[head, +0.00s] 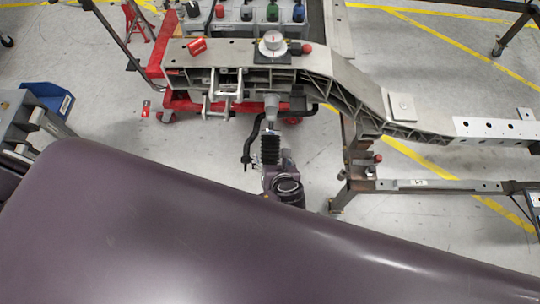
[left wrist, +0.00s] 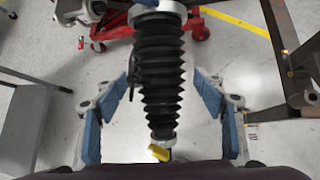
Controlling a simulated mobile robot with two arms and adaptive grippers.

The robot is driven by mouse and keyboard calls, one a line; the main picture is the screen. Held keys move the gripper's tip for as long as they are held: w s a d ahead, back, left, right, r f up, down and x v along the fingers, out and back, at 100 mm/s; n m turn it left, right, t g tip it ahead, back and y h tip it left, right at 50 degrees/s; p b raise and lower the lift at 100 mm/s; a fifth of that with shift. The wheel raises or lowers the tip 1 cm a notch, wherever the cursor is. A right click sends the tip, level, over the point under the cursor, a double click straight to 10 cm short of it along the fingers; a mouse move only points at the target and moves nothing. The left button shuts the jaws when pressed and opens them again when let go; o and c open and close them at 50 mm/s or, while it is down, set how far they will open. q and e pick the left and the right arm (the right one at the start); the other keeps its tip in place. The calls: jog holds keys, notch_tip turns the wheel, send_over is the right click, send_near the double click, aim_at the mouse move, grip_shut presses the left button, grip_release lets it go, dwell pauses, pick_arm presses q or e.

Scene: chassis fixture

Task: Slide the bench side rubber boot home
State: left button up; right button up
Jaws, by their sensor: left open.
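The black ribbed rubber boot (left wrist: 160,62) hangs from a pale grey housing (left wrist: 158,14) in the left wrist view. Its wide end is against that housing and it tapers towards a light collar (left wrist: 162,143) with a yellow piece (left wrist: 160,154) below. In the head view the boot (head: 270,150) shows small, below the grey cast beam. My left gripper (left wrist: 161,80) is open, one blue-padded finger on each side of the boot, with visible gaps. In the head view my left gripper (head: 270,170) is at the boot's near end, its fingers partly hidden. My right gripper is out of view.
The grey cast beam (head: 352,92) runs across the fixture above the boot. A black bent bar (head: 250,140) lies just left of the boot. A brown steel stand (head: 350,160) is at right. A blue bin (head: 50,98) sits far left. Open floor lies between.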

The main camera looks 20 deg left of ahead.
pick_arm(q)
jog(key=shift+x, duration=1.45)
